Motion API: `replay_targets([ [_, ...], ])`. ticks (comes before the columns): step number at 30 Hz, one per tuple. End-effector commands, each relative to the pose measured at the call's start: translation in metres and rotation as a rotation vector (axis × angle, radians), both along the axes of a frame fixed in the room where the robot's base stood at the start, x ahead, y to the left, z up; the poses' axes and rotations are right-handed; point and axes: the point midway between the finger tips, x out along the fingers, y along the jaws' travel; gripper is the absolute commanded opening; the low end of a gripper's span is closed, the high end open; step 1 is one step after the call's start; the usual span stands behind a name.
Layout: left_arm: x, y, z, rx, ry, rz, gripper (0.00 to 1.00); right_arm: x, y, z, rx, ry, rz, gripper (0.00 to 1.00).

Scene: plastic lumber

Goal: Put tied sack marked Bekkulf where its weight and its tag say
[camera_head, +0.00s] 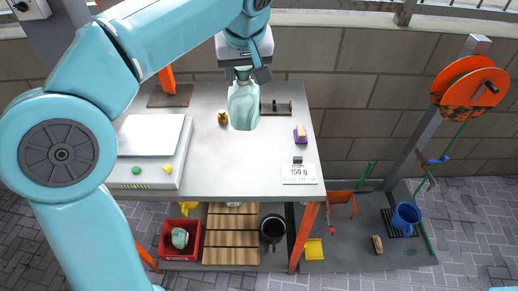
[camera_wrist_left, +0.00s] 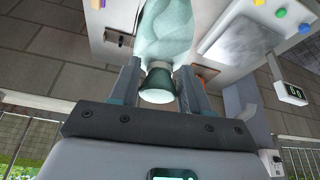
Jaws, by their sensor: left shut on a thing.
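My left gripper (camera_head: 246,72) is shut on the tied neck of a pale green sack (camera_head: 243,106), which hangs below it above the grey table (camera_head: 240,180). The left wrist view shows the sack (camera_wrist_left: 165,30) close up, its neck between the two fingers (camera_wrist_left: 158,88). No writing or tag is readable on it. A scale with a pale plate (camera_head: 152,135) stands on the table's left; its small display (camera_wrist_left: 291,92) shows in the left wrist view. A white card (camera_head: 299,173) reading "150 g" is at the table's front right. My right gripper is not in view.
Below the table are a red crate (camera_head: 167,252) holding a similar sack (camera_head: 180,238), wooden slats (camera_head: 231,236) and a black bucket (camera_head: 272,229). A brass weight (camera_head: 223,117), a dark rack (camera_head: 276,107) and a brush (camera_head: 300,134) stand on the table. Its middle front is clear.

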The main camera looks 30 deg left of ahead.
Motion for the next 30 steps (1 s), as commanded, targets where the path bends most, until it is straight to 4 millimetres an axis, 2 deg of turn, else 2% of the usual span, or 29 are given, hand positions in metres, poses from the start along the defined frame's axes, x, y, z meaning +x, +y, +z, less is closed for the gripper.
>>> replay_targets([
  [1,-0.002,0.001,-0.017,0.001,0.002,0.001,0.0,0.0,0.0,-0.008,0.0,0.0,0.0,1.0],
  [3,-0.001,0.002,-0.036,0.001,0.003,0.001,0.0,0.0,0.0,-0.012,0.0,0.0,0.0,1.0],
  [12,0.0,0.0,-0.112,0.001,0.001,0.002,0.0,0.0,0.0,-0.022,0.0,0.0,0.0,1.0],
  [15,0.0,-0.001,-0.127,-0.001,0.001,0.001,0.0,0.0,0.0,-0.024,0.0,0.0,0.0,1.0],
  [20,0.001,-0.001,-0.139,0.001,-0.002,0.002,0.0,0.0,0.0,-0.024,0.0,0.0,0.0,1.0],
  [27,0.002,-0.002,-0.174,0.001,0.0,0.001,0.0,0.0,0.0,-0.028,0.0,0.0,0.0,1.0],
  [30,0.002,-0.002,-0.179,-0.001,-0.002,0.001,0.0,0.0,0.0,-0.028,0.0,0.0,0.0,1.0],
])
